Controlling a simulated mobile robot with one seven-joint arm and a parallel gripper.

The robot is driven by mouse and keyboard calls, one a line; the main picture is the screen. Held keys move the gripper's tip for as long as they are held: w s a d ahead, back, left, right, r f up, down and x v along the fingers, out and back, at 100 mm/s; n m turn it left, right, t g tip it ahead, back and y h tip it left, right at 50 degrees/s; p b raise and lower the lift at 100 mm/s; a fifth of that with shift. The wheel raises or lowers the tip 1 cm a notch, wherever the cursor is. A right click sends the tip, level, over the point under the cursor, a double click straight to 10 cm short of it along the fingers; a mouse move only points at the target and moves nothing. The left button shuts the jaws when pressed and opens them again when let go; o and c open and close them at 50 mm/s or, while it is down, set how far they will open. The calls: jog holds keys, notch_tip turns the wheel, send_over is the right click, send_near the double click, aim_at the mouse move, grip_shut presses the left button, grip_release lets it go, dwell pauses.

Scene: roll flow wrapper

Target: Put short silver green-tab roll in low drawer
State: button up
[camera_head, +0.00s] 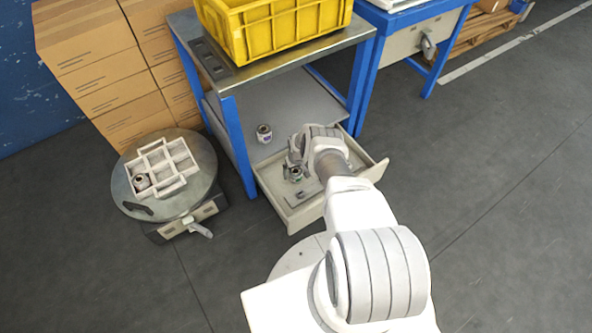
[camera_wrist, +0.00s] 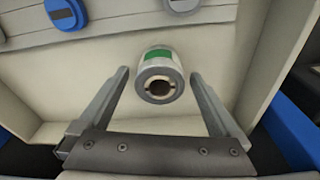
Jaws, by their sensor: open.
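The low drawer (camera_head: 272,203) is pulled out under the blue-legged bench. A short silver roll with a green tab (camera_wrist: 158,60) is in the drawer, its ring-shaped end and dark bore facing the wrist camera. It shows small in the head view (camera_head: 296,174), beside my gripper. My gripper (camera_wrist: 160,75) is open, with one finger on each side of the roll and a visible gap to both. My arm reaches down into the drawer and hides part of it in the head view.
Another roll (camera_head: 264,134) stands on the shelf above the drawer. A divided white tray (camera_head: 165,165) with a roll (camera_head: 141,182) sits on a round stand at left. A yellow crate (camera_head: 285,35) is on the bench top.

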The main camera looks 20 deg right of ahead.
notch_tip(320, 180, up, 12)
jog(key=s+p, duration=0.1)
jog(key=p, duration=0.6)
jog(key=shift+s, duration=0.25)
jog(key=shift+f, duration=0.1)
